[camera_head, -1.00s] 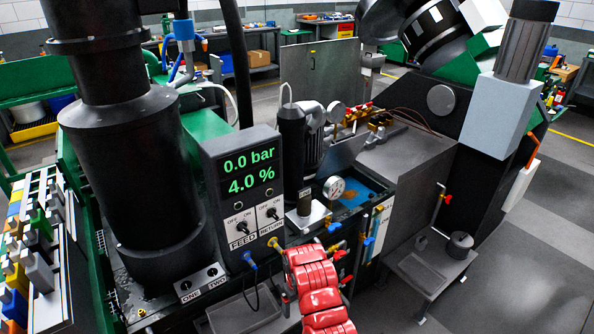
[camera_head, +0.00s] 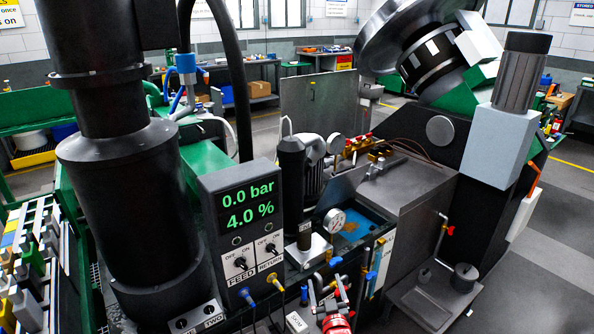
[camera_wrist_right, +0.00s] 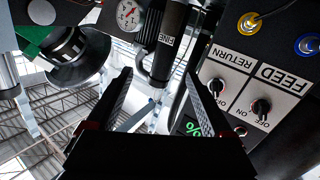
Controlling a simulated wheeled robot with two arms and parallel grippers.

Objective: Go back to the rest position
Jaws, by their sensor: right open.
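My right gripper (camera_wrist_right: 158,80) is open and empty in the right wrist view. Its two dark fingers stand apart in front of the control panel (camera_wrist_right: 255,95), which appears upside down there. The gripper's fingertips are hard to make out there. The control panel also shows in the head view (camera_head: 222,240), with a display reading 0.0 bar and 4.0 %. My left gripper is in neither view.
A large black cylinder (camera_head: 130,200) stands left of the panel. A blue-topped tank (camera_head: 360,228) with valves and a grey box (camera_head: 400,175) are to the right. A rack of coloured parts (camera_head: 25,262) is at far left. Open floor (camera_head: 550,255) lies at far right.

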